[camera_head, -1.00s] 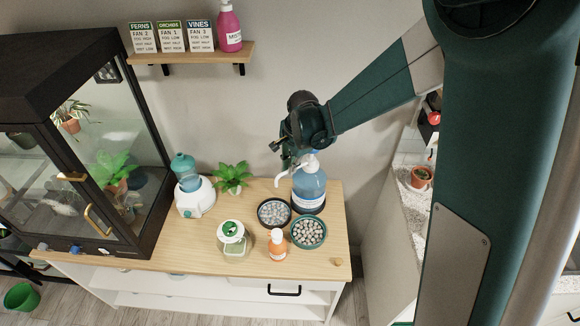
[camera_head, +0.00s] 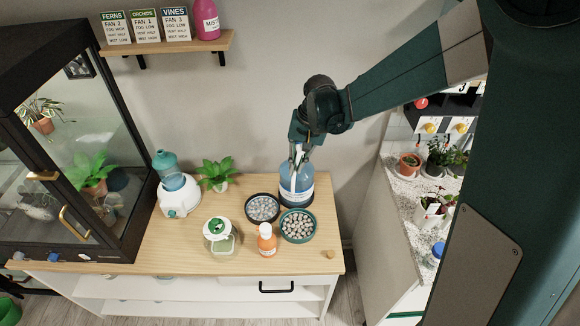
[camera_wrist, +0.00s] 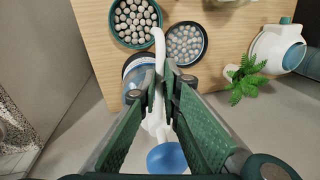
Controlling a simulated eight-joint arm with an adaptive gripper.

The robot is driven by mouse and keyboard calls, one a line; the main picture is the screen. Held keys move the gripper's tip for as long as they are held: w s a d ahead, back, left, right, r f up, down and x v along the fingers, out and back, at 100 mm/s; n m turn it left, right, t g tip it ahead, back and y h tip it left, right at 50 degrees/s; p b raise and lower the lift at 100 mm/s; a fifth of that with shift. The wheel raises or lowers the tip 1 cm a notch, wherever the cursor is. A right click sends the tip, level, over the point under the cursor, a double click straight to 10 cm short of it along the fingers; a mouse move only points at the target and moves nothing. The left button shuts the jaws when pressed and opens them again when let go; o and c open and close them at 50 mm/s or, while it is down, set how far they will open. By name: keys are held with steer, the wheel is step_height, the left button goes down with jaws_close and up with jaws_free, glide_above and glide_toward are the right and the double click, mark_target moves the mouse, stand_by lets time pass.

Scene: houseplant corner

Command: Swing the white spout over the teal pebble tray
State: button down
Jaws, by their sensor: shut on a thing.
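The white spout (camera_wrist: 158,62) sits between the fingers of my gripper (camera_wrist: 170,78), which is shut on it. My gripper is also in the head view (camera_head: 299,158), above the blue pump bottle (camera_head: 287,174). The spout (camera_head: 293,182) points toward the front of the counter. In the wrist view its tip overlaps the right rim of the teal pebble tray (camera_wrist: 116,34), near the gap beside the black tray; its exact height over the rim cannot be told. The teal tray also shows in the head view (camera_head: 283,233). A blue knob (camera_wrist: 167,158) shows behind the spout.
The black pebble tray (camera_head: 247,213) stands left of the teal one. An orange bottle (camera_head: 266,242) and a green-lidded jar (camera_head: 219,240) stand in front. A white humidifier (camera_head: 178,197) and a green plant (camera_head: 216,172) are farther left. The front right counter is mostly clear.

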steer(key=shift+d+n, duration=0.7)
steer(key=shift+n, duration=0.2)
steer(key=c, duration=2.5)
jaws_free()
steer(key=shift+r, duration=0.1)
steer(key=shift+d+r, duration=0.4)
steer(key=shift+r, duration=1.5)
steer(key=shift+d+r, duration=0.4)
steer(key=shift+r, duration=1.55)
steer(key=shift+d+r, duration=0.4)
steer(key=shift+r, duration=1.5)
